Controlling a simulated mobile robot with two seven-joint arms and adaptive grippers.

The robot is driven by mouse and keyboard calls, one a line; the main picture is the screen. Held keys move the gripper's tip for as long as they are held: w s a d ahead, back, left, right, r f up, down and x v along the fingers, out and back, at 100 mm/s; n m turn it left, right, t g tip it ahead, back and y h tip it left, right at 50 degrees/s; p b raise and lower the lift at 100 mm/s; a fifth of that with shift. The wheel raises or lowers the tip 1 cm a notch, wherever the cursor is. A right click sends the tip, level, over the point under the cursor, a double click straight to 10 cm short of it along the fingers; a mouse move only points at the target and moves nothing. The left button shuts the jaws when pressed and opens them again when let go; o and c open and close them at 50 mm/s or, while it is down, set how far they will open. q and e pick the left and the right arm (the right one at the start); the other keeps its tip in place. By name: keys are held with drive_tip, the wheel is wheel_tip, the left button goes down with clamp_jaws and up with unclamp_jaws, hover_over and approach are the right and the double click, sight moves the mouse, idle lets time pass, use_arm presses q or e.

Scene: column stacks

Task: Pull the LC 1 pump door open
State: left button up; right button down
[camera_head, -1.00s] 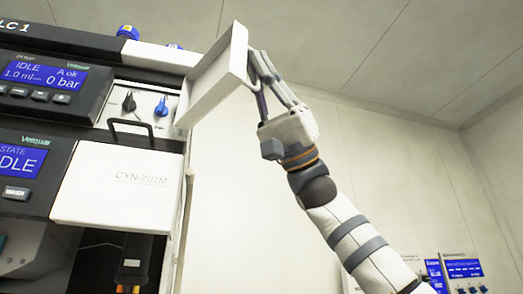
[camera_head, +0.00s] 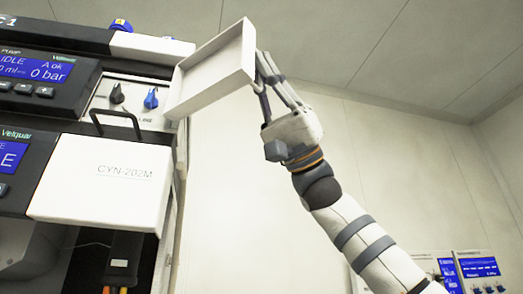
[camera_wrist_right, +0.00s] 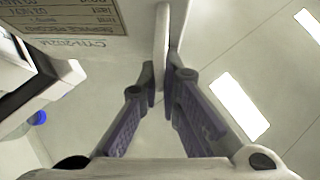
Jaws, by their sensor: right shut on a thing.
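The LC 1 pump door (camera_head: 212,72) is a shallow white panel at the upper middle of the head view. It stands swung out from the pump module, its rimmed inner side turned to the camera. My right gripper (camera_head: 263,70) is shut on the door's outer side at the right, with its arm reaching up from the lower right. In the right wrist view my right gripper (camera_wrist_right: 161,92) has its fingers closed around a thin white part of the door (camera_wrist_right: 162,45). My left gripper is in neither view.
The opened pump bay shows black and blue knobs (camera_head: 151,97). The pump display (camera_head: 42,68) is to its left. Below is a white module front marked CYN-202M (camera_head: 105,180) with a black handle (camera_head: 118,122). Free room lies right of the stack, before a pale wall.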

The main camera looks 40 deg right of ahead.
drive_tip(key=shift+d+r, duration=0.1)
drive_tip(key=shift+d, duration=0.05)
drive_tip(key=c, duration=1.8)
unclamp_jaws()
drive_tip(key=v, duration=1.2)
